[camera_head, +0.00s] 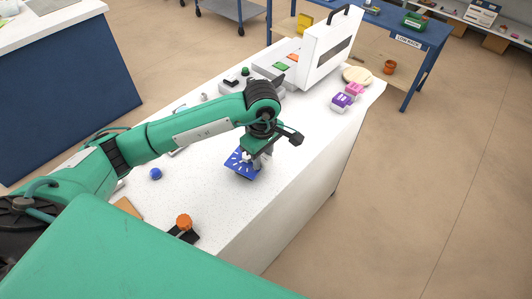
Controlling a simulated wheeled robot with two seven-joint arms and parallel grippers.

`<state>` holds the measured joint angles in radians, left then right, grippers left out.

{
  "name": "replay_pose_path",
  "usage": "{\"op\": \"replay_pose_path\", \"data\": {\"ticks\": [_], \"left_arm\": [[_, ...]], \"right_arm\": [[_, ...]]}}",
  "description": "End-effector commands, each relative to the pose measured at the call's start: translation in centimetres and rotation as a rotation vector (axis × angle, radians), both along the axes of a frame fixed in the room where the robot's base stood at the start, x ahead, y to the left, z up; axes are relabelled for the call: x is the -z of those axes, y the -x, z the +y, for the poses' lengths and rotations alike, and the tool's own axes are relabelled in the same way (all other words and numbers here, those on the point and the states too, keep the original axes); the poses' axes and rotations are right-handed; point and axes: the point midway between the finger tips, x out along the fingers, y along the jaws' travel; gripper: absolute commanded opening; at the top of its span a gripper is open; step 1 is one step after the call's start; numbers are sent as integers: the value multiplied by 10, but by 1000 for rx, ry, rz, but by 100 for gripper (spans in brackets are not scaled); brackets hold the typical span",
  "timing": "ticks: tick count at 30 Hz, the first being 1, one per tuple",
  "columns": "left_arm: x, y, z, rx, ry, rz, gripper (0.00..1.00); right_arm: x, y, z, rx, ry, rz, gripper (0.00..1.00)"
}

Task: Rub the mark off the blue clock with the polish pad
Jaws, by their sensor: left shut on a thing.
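The blue clock (238,165) is a flat square plate with white hour marks. It lies on the white worktop (215,205), near the middle of the view. My left gripper (257,158) points down over its right part and is shut on a small pale thing, likely the polish pad, which is mostly hidden by the fingers. I cannot tell whether the pad touches the clock. The gripper and arm cover part of the clock, and I cannot make out the mark. My right gripper is not in view.
A small blue ball (155,174) and an orange knob on a black base (184,222) lie left of the clock. The worktop's right edge is near the clock.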

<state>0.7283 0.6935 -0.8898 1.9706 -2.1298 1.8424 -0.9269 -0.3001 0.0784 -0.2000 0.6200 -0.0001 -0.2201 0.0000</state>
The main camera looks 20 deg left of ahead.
Motion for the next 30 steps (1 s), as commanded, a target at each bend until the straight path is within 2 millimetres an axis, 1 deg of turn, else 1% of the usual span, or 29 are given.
{"op": "replay_pose_path", "data": {"ticks": [1, 4, 13, 22, 26, 30], "left_arm": [[3, 5, 2, 2, -2, 2, 14], [3, 13, 3, 2, -1, 3, 14], [4, 26, 6, 2, -2, 5, 14], [3, 51, 12, 1, -2, 6, 14], [2, 56, 13, 2, -1, 6, 14], [2, 57, 13, 1, -1, 6, 14]], "right_arm": [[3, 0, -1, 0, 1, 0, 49], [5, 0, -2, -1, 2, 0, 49], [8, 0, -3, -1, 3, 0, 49], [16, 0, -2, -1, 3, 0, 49], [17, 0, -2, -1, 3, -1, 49], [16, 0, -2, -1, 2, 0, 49]]}}
